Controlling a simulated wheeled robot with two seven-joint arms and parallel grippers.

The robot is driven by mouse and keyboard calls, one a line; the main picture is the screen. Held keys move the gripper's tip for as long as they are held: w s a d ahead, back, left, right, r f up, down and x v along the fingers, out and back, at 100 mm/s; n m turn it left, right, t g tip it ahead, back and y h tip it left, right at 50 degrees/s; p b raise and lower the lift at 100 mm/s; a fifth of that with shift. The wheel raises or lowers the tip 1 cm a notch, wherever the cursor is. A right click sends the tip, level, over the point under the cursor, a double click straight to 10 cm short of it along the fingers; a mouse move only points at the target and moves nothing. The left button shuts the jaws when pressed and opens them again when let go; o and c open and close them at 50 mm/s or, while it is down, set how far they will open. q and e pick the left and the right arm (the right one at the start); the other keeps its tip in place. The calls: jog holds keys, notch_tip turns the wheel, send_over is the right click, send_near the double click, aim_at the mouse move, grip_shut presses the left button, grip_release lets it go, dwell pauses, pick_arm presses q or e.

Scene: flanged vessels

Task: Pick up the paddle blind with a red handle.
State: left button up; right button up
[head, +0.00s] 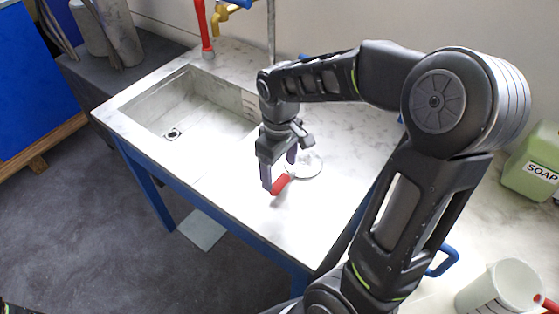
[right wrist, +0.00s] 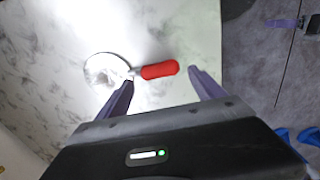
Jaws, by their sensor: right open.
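The paddle blind (head: 308,166) is a round pale metal disc with a red handle (head: 280,184). It lies flat on the white marbled counter to the right of the sink. My right gripper (head: 279,175) is above the handle, pointing down, and hides part of it in the head view. In the right wrist view the disc (right wrist: 106,70) is at the left and the red handle (right wrist: 160,69) lies between and beyond the two open fingertips (right wrist: 160,78). The fingers look apart from the handle.
The sink basin (head: 185,115) is left of the paddle blind. A red pipe (head: 203,28) and a brass tap (head: 222,18) stand behind it. A green soap container (head: 534,165) and a white bucket (head: 498,288) are at the right. The counter around the blind is clear.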

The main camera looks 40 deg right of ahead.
aim_at(279, 181)
jog(key=shift+o, duration=0.9)
jog(key=shift+f, duration=2.7)
jog(key=shift+c, duration=0.2)
grip_shut()
